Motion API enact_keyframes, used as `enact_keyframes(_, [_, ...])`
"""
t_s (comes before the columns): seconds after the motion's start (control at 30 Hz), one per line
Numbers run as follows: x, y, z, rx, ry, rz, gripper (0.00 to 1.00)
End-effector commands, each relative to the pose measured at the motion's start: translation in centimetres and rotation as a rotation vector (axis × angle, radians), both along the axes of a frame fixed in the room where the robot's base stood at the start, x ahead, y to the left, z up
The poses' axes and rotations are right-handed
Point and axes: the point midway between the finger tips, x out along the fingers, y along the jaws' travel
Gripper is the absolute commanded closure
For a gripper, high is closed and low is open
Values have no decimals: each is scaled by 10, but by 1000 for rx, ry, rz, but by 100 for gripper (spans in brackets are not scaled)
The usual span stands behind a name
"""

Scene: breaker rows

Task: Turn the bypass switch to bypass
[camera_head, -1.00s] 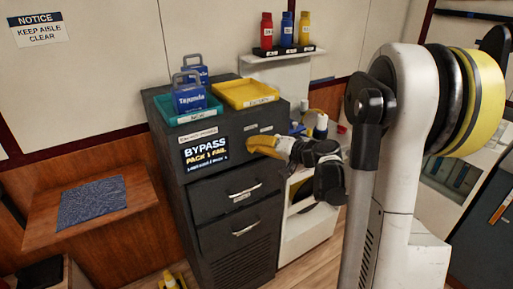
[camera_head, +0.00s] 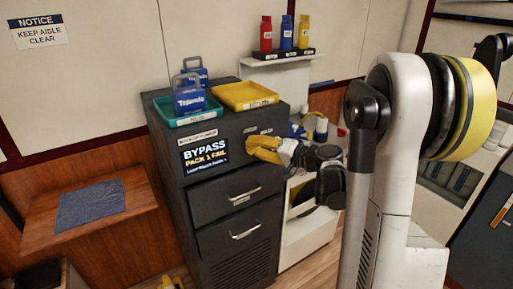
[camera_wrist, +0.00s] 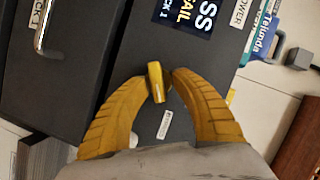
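The bypass switch is a small yellow handle (camera_wrist: 156,83) on the dark front of a grey cabinet (camera_head: 215,216). In the wrist view it stands between the two yellow fingertips of my gripper (camera_wrist: 158,80), which are closed in on its sides. In the head view my gripper (camera_head: 262,148) reaches the upper right of the cabinet front and hides the switch. A display (camera_head: 204,156) left of it reads "BYPASS" and "PACK 1 FAIL". It also shows partly in the wrist view (camera_wrist: 188,14).
Two drawers with metal handles lie below. A teal tray (camera_head: 188,118) with blue boxes and a yellow tray (camera_head: 246,97) sit on the cabinet. A shelf (camera_head: 276,60) holds red, blue and yellow bottles. A wooden ledge (camera_head: 140,193) with a grey mat (camera_head: 91,206) is at left.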

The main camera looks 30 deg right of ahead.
Motion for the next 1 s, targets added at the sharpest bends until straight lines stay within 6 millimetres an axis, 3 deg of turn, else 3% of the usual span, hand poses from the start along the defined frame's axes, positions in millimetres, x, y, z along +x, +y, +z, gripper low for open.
enact_keyframes(0.3, [-1, -1, -1, -3, 1, 0, 64])
enact_keyframes(0.43, [-11, -5, 1, -2, 2, -1, 64])
enact_keyframes(0.8, [-83, -34, 16, -1, 1, -4, 64])
enact_keyframes(1.0, [-105, -43, 20, -2, 1, -1, 64])
